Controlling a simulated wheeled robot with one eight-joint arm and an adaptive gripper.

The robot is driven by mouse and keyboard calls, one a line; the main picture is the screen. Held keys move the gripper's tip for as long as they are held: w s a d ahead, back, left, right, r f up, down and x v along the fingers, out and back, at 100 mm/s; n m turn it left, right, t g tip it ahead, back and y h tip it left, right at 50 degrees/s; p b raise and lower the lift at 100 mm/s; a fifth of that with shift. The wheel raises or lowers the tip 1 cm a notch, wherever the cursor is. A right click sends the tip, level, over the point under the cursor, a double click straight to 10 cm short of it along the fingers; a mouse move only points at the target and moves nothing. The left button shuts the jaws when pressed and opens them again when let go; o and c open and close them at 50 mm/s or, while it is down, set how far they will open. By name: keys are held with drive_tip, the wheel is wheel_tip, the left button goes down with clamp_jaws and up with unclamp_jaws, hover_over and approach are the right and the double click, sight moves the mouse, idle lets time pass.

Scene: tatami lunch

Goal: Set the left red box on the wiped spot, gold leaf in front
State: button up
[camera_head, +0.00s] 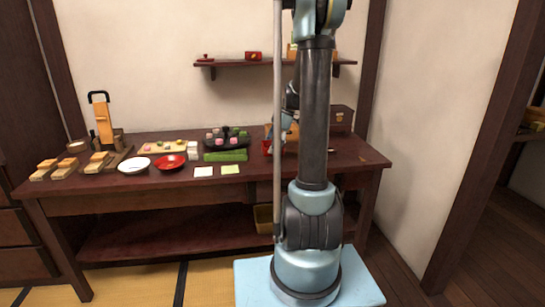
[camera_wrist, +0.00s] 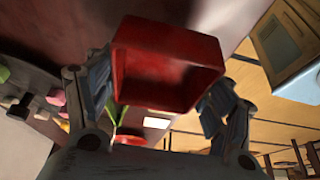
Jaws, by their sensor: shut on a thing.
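A red box (camera_wrist: 165,65) is between the two fingers of my gripper (camera_wrist: 160,103) in the wrist view. My gripper is shut on it. Its open, hollow side shows and looks dark red inside. No gold leaf shows on the faces in view. In the head view a red box (camera_head: 267,147) shows at the left edge of my arm, low over or at the table; I cannot tell if it touches. My arm hides most of the gripper there. Another red box (camera_head: 253,56) stands on the wall shelf. I cannot make out a wiped spot.
A dark box with a gold mark (camera_head: 340,118) stands at right. The table's right front is fairly bare.

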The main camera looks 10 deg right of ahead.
drive_tip(key=shift+s+f, duration=0.1)
drive_tip(key=shift+f, duration=2.05)
drive_tip(key=o, duration=1.1)
